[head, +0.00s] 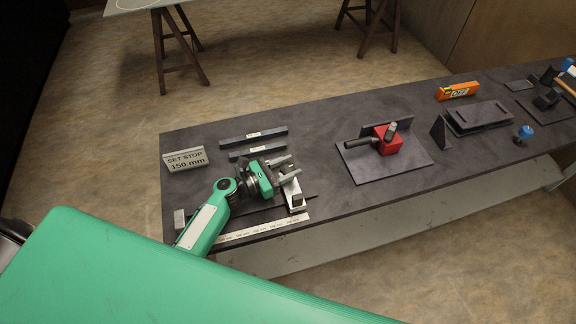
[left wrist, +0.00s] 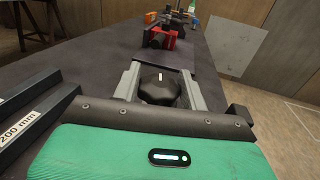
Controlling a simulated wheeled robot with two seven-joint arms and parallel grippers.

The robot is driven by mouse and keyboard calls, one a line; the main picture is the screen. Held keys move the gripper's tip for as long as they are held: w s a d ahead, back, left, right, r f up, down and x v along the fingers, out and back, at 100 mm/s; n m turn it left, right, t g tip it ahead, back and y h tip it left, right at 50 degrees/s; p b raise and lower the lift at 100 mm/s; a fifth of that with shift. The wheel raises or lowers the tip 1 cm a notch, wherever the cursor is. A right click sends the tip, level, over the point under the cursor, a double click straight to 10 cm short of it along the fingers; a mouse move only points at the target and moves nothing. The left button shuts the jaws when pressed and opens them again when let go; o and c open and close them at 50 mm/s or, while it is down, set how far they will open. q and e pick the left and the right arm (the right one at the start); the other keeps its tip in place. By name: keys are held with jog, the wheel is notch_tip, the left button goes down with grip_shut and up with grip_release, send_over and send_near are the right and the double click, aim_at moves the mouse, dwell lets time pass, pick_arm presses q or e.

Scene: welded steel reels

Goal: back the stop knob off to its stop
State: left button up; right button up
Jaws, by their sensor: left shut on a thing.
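The stop knob (left wrist: 158,88) is a dark, faceted knob with a pale mark on its top, seen in the left wrist view. My left gripper (left wrist: 160,84) has a grey finger on each side of the knob and is shut on it. In the head view my left gripper (head: 289,172) is at the stop fixture (head: 297,199) on the left part of the bench, and the knob is hidden there. A sign (head: 184,159) reads "SET STOP 150 mm". My right gripper is not in view.
Two dark bars (head: 253,138) lie behind the gripper; one is labelled 200 mm in the wrist view. A pale scale strip (head: 262,229) runs along the front edge. A red clamp block (head: 388,141) stands on a plate to the right. An orange level (head: 457,91) lies further right.

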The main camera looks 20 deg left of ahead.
pick_arm(q)
jog(key=n+t+y, duration=0.2)
jog(key=shift+y, duration=0.3)
jog(key=shift+n+t+y, duration=0.6)
jog(key=shift+n+y, duration=0.2)
jog(key=shift+y, duration=0.3)
jog(key=shift+b, duration=0.3)
jog(key=o, duration=1)
